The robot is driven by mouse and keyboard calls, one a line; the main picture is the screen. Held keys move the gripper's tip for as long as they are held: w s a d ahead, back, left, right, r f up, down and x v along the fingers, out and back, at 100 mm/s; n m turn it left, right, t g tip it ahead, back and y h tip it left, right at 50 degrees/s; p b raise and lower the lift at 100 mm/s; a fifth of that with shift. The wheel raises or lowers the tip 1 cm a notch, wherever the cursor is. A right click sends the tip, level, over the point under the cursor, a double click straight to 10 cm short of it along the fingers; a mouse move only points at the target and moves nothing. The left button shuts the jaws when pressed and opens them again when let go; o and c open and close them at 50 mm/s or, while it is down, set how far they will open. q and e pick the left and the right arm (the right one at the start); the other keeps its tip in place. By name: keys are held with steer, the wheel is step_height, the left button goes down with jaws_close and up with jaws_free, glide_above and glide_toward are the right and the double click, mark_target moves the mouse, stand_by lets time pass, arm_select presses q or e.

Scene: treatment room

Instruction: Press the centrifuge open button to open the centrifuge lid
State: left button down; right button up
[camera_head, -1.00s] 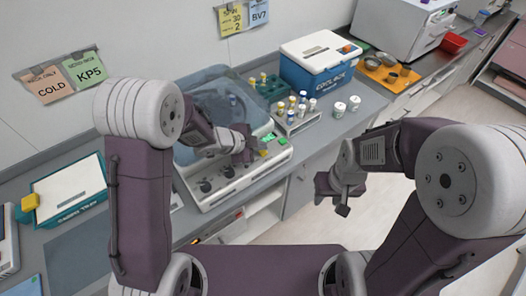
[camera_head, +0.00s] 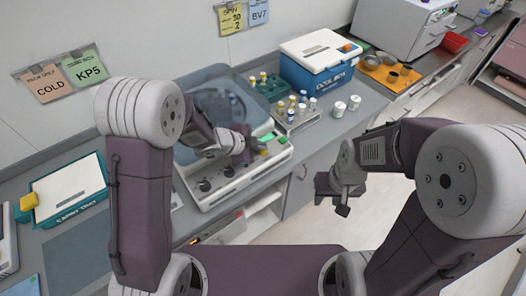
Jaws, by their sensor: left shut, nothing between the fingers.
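The centrifuge (camera_head: 232,182) stands on the counter, a pale box with dark knobs on its sloped front panel. Its bluish see-through lid (camera_head: 205,82) looks down over the bowl, with a tube dimly visible through it.
A rack (camera_head: 290,126) of capped tubes and a blue cool box (camera_head: 318,84) stand to the right of the centrifuge. Two white jars (camera_head: 339,109) are near the counter edge. An orange tray (camera_head: 383,77) lies farther right. A white-topped teal box (camera_head: 65,186) stands at the left.

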mark_target(260, 152)
arm_select(q)
steer(key=shift+f+b, duration=0.45)
steer(key=shift+f, duration=0.2)
stand_by(0.7)
steer(key=shift+r, duration=0.1)
steer(key=shift+r+p, duration=0.9)
steer(key=shift+p, duration=0.2)
step_height(260, 152, up, 5)
steer(key=p, duration=0.5)
stand_by(0.4)
